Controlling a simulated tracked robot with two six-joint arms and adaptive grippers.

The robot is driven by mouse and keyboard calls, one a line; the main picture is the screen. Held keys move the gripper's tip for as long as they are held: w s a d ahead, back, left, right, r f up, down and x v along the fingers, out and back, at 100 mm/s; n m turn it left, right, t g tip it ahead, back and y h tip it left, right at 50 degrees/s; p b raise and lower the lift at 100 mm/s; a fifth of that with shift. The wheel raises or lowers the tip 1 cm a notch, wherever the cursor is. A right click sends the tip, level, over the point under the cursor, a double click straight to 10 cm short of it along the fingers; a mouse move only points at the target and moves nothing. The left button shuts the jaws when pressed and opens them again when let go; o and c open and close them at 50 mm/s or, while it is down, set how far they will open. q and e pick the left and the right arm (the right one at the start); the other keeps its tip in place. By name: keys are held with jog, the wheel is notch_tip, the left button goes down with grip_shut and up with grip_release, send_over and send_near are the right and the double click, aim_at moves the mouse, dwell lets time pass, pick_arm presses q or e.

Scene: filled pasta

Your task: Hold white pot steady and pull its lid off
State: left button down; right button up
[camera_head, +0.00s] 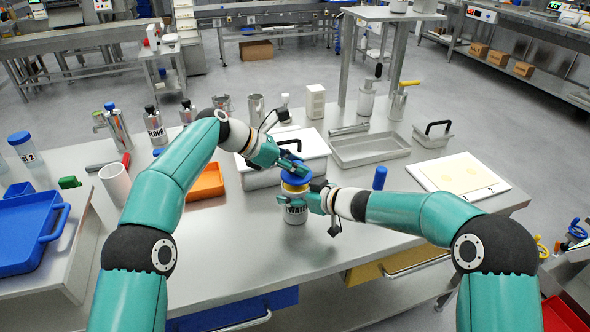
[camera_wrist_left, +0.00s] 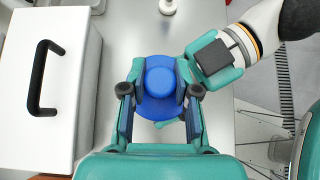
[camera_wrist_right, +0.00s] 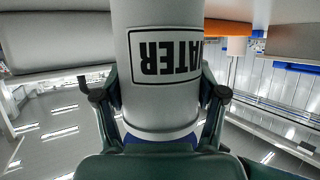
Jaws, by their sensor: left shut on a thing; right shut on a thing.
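The white pot (camera_head: 294,215), with WATER in black letters, is upright near the middle of the steel table in the head view. My right gripper (camera_head: 312,201) is shut on its body from the right; the right wrist view shows the fingers on both sides of the pot (camera_wrist_right: 165,95), upside down. The blue lid (camera_head: 295,175) with its round knob is directly above the pot. My left gripper (camera_wrist_left: 160,92) is shut on the lid (camera_wrist_left: 159,108), a finger on each side. A yellowish band shows between lid and pot; I cannot tell whether they touch.
A white lidded container (camera_head: 255,177) with a black handle stands close behind the pot. An orange tray (camera_head: 207,184) is to the left, a steel tray (camera_head: 369,151) behind right, and a white board (camera_head: 458,176) right. The table's front left of the pot is clear.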

pick_arm(q)
jog(key=shift+r, duration=1.5)
pick_arm(e)
jog(key=o, duration=1.5)
jog(key=shift+d, duration=0.1)
jog(key=v, duration=1.2)
jog(key=shift+f, duration=0.1)
jog(key=x, duration=1.2)
jog(key=shift+w+a, duration=0.1)
jog(key=shift+a, duration=0.1)
pick_arm(q)
jog(key=shift+f, duration=0.7)
pick_arm(e)
jog(key=shift+d, duration=0.15)
